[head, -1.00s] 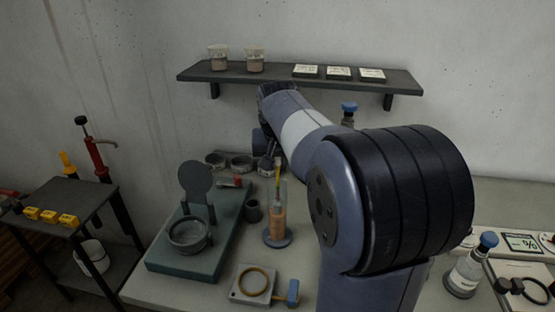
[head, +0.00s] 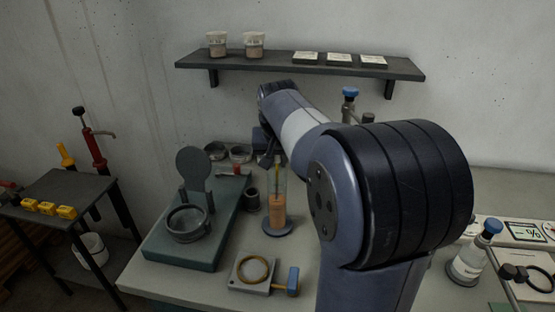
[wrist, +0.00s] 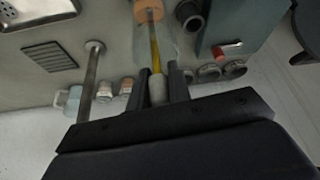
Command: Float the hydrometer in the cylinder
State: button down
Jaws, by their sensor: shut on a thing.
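The clear cylinder (head: 277,210), part filled with orange liquid on a round dark base, stands upright on the bench. It also shows at the top of the wrist view (wrist: 148,12). The hydrometer, with a yellow lower part (wrist: 154,50) and a grey upper part (wrist: 157,88), is held between the fingers of my gripper (wrist: 158,92). Its yellow part overlaps the cylinder's clear upper section in both views and points toward the liquid. Whether its tip touches the liquid is unclear. In the head view my gripper (head: 268,160) is small and dark above the cylinder, partly hidden by my arm.
A green stand (head: 165,245) with a round dish and a small dark cup (head: 252,200) are left of the cylinder. A block with a ring (head: 252,273) lies in front. Small bowls (head: 240,153) sit behind.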

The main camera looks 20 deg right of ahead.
jog(key=c, duration=1.4)
grip_release()
jog(key=shift+s+f, duration=0.25)
jog(key=shift+f, duration=0.5)
jog(key=shift+r, duration=0.45)
jog(key=shift+o, duration=0.8)
jog(key=v, duration=1.1)
jog(key=shift+w+r, duration=0.2)
jog(key=shift+w, duration=0.05)
jog(key=x, duration=0.9)
jog(key=shift+f, duration=0.3)
